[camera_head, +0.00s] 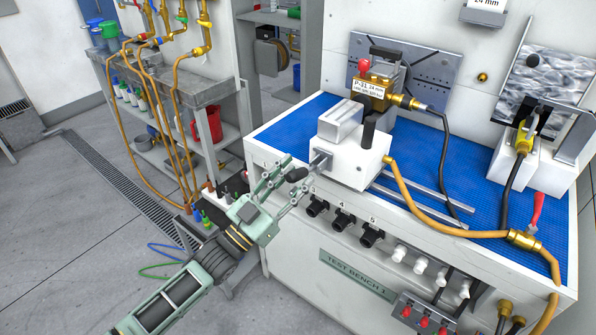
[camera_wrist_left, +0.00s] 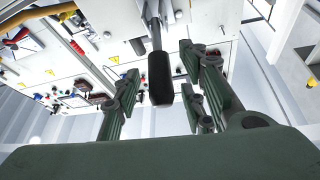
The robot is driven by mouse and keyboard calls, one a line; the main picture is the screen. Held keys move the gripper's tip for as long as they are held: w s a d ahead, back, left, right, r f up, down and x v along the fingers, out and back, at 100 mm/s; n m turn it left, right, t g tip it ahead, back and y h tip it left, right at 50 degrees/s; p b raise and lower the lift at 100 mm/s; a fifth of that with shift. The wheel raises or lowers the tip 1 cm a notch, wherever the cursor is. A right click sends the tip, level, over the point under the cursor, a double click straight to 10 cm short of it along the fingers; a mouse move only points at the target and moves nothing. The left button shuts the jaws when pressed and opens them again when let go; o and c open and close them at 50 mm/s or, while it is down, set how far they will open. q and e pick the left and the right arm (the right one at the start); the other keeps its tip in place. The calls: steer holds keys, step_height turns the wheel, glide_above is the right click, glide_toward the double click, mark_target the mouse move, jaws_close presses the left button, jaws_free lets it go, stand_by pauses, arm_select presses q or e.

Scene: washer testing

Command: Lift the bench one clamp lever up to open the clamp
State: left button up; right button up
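The bench one clamp (camera_head: 347,155) is a white block on the blue mat at the bench's front left corner. Its clamp lever (camera_head: 297,174) has a black grip on a metal rod and sticks out from the block's left side toward my gripper. My left gripper (camera_head: 288,180) is open, with its green fingers on either side of the grip. In the left wrist view the black grip (camera_wrist_left: 160,80) lies between the spread fingers (camera_wrist_left: 168,88), with visible gaps on both sides. Contact with the palm cannot be told. My right gripper is not in view.
Test bench 1 (camera_head: 345,270) carries a brass valve (camera_head: 374,92), a yellow hose (camera_head: 418,212) and a second white fixture (camera_head: 540,160). Black connectors (camera_head: 343,220) line the front below the lever. A grey shelf unit (camera_head: 185,95) with hoses stands left; floor between is partly free.

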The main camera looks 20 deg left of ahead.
arm_select(q)
steer(key=shift+w+d+r, duration=0.25)
steer(key=shift+w, duration=0.25)
jaws_close()
stand_by(0.3)
